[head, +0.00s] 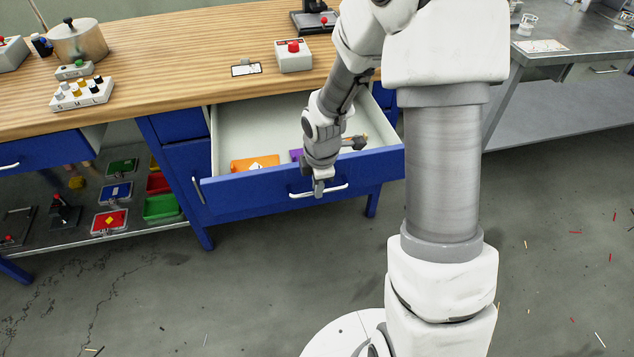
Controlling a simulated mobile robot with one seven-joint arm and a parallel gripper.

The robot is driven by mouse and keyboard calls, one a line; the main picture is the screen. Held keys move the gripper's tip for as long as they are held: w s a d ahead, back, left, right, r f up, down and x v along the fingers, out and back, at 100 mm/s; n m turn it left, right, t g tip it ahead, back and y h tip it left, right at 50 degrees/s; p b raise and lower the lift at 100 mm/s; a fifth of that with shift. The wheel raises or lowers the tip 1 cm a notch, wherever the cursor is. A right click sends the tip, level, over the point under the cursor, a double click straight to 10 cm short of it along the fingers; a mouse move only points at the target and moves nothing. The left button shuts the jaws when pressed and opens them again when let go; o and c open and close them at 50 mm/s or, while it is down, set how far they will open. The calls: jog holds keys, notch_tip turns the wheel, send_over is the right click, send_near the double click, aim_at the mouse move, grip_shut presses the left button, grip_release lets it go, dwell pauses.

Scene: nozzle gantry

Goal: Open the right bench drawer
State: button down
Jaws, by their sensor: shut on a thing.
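The right bench drawer (245,200) has a blue front and a pale inside, and it stands pulled well out from under the wooden bench top. Its white bar handle (338,187) runs across the front. An orange item (255,164) lies in the drawer, with a purple item (296,155) beside my wrist. My gripper and wrist hide part of the drawer's contents.
The wooden bench top (190,60) carries a pot (78,42), a box with a red button (293,56) and a block with several knobs (82,93). Coloured trays sit on the lower shelf (85,205). A grey table (560,70) stands right. The floor in front is open, with small scraps.

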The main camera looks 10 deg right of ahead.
dwell(0.3)
jog(key=c, duration=0.9)
grip_release()
jog(key=s+r+p, duration=0.1)
jog(key=r+p, duration=0.1)
jog(key=r, duration=0.3)
jog(key=s+r+p, duration=0.1)
jog(key=r, duration=0.5)
jog(key=s+r+p, duration=0.1)
jog(key=r+p, duration=0.1)
jog(key=r, duration=0.4)
jog(key=shift+s+r+p, duration=0.1)
jog(key=shift+s+p, duration=0.05)
jog(key=shift+p, duration=0.15)
jog(key=s+r+m+t+p, duration=0.1)
jog(key=s+r+m+p, duration=0.1)
jog(key=s+r+m, duration=0.3)
jog(key=s+r+m+t+p, duration=0.1)
jog(key=s+r+m+p, duration=0.1)
jog(key=s+r+m, duration=0.4)
jog(key=s+r+m+t+p, duration=0.1)
jog(key=s+r+m, duration=0.4)
jog(key=r, duration=0.5)
jog(key=shift+s+d+m+p, duration=0.2)
jog(key=shift+m+p, duration=0.25)
jog(key=shift+m, duration=0.1)
jog(key=shift+s+d+m+p, duration=0.15)
jog(key=shift+s+m+p, duration=0.05)
jog(key=shift+m+p, duration=0.3)
